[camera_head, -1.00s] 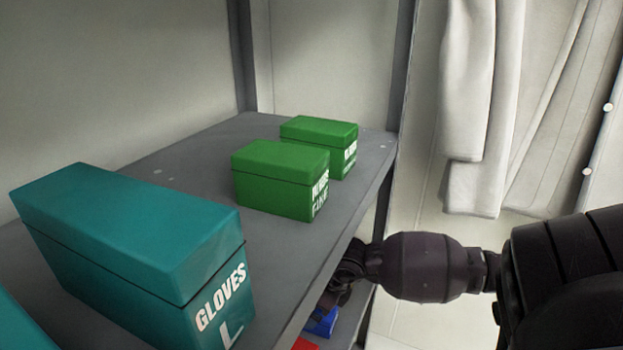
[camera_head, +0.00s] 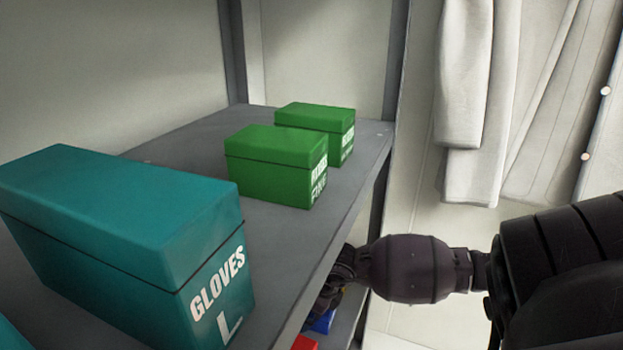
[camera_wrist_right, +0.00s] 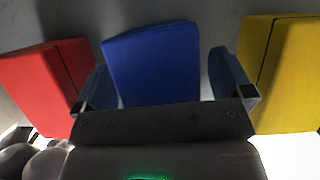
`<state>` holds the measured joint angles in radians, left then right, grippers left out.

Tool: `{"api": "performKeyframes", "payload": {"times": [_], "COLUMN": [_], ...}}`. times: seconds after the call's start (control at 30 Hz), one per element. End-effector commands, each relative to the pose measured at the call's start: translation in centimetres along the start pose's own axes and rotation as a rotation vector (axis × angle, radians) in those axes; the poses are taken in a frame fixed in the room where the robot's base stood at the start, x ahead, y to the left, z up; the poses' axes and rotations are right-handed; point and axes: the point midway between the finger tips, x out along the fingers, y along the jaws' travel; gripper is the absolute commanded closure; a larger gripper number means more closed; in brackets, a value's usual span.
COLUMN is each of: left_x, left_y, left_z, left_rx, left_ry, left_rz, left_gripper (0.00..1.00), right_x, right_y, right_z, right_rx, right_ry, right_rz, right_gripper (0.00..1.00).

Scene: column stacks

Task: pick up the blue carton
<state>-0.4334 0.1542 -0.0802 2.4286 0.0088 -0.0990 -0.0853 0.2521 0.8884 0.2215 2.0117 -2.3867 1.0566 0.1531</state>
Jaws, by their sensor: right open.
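The blue carton (camera_wrist_right: 152,62) stands in the middle of the right wrist view, between a red and a yellow carton. My right gripper (camera_wrist_right: 160,88) is open, with one finger on each side of the blue carton's near part; whether they touch it I cannot tell. In the head view only a small piece of the blue carton (camera_head: 322,321) shows on the lower shelf, below the upper shelf's edge. My right arm reaches in under that edge, and its gripper is hidden there. My left gripper is not in view.
A red carton (camera_wrist_right: 45,85) stands left of the blue one and a yellow carton (camera_wrist_right: 285,75) right of it. White coats (camera_head: 510,100) hang at the right.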

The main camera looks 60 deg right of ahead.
Motion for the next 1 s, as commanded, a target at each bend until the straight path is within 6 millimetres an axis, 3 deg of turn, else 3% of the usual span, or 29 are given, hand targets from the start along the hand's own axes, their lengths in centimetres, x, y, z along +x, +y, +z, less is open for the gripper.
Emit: {"api": "performKeyframes", "payload": {"times": [0.47, 0.8, 1.0], "left_x": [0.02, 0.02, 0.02], "left_y": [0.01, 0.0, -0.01], "left_z": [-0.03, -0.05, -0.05], "left_rx": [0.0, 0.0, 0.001], "left_ry": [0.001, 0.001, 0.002], "left_rz": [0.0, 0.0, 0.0], "left_gripper": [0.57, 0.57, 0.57], "right_x": [0.23, 0.23, 0.22], "right_y": [0.02, 0.01, 0.01], "right_z": [-0.09, -0.1, -0.08], "right_rx": [0.0, 0.0, 0.0], "right_ry": [0.0, 0.0, 0.0], "right_rz": [0.0, 0.0, 0.0], "right_gripper": [0.04, 0.56, 0.59]}}
